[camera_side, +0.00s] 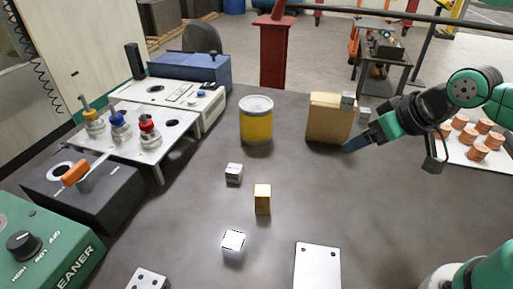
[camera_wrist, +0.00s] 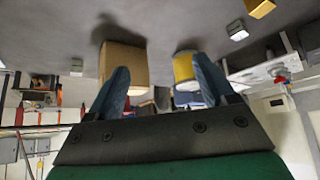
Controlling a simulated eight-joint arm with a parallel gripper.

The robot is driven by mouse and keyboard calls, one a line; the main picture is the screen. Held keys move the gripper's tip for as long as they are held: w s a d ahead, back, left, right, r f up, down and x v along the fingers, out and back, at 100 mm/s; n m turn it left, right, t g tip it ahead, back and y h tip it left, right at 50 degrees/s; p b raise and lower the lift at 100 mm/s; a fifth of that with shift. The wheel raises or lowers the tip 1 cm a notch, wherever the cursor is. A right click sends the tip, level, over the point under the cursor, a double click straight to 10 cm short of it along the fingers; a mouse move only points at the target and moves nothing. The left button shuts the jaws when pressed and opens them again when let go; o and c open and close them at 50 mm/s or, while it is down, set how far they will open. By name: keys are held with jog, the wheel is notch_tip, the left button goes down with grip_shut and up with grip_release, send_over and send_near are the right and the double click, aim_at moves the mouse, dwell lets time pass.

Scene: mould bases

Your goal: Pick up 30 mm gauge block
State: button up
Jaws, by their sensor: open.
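Several small grey or white metal blocks are in the side view; I cannot read a size on any, so I cannot tell which is the 30 mm gauge block. One grey block (camera_side: 234,172) lies mid-table and also shows in the wrist view (camera_wrist: 237,30). A larger white-topped block (camera_side: 233,242) sits nearer the front.
A cardboard box (camera_side: 326,118) and a yellow tin (camera_side: 256,122) stand at the back. An orange block (camera_side: 262,199) stands mid-table. A white plate (camera_side: 317,266) lies in front. Fixtures line the left; a board with copper cylinders (camera_side: 478,152) is at right.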

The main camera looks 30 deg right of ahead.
jog(key=m+g, duration=0.7)
jog(key=m, duration=0.1)
send_over(233, 169)
jog(key=f, duration=0.7)
jog(key=shift+d+f, duration=0.2)
jog(key=shift+a+f, duration=0.2)
jog(key=shift+f, duration=2.85)
